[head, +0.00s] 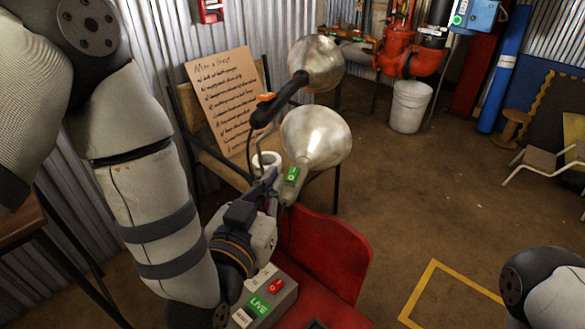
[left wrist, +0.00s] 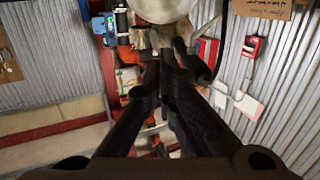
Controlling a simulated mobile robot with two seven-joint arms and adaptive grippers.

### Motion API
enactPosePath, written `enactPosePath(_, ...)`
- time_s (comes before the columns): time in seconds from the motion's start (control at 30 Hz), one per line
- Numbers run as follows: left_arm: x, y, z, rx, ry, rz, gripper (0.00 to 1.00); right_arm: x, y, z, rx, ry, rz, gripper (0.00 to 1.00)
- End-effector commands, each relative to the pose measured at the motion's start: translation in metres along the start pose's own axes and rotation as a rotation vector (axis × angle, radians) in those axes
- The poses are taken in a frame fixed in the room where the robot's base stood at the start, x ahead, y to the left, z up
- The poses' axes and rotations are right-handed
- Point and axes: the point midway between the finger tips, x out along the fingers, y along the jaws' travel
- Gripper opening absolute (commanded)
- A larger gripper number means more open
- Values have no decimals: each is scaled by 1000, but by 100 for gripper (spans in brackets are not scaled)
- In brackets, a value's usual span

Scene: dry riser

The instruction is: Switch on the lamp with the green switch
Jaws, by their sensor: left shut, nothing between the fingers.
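The lamp with the green switch (head: 292,175) has a silver dome shade (head: 318,137) and a pale neck that carries the switch, facing the head camera. A second lamp (head: 316,64) behind it has a silver shade, a black neck and an orange switch (head: 266,97). My left gripper (head: 270,178) is shut and empty, its tips just left of the green switch; I cannot tell whether they touch the lamp. In the left wrist view the shut fingers (left wrist: 167,56) point at a lamp neck below a pale shade (left wrist: 160,8); the green switch cannot be made out there. My right gripper is out of view.
A red chair (head: 330,250) stands below the lamp, with a grey box labelled LIVE (head: 258,304) on it. A handwritten board (head: 225,100) leans on a wooden chair behind. A white bucket (head: 409,106) and red pipework stand at the back.

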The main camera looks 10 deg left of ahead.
Motion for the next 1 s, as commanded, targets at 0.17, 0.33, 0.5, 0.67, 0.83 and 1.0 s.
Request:
enactPosePath(0.17, 16, 0, 0, 0, 1, -1, 0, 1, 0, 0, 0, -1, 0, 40)
enactPosePath(0.33, 52, -1, 1, 0, 1, -2, 0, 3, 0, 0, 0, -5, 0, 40)
enactPosePath(0.5, 89, -1, 2, -1, -1, -2, 0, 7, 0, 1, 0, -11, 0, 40)
enactPosePath(0.67, 104, 0, 23, 0, -9, -1, 0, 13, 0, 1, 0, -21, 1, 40)
enactPosePath(0.83, 108, 0, 38, 0, -5, 0, 0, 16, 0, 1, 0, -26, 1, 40)
enactPosePath(1.0, 109, 0, 40, 0, -3, 0, 0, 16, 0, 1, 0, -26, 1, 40)
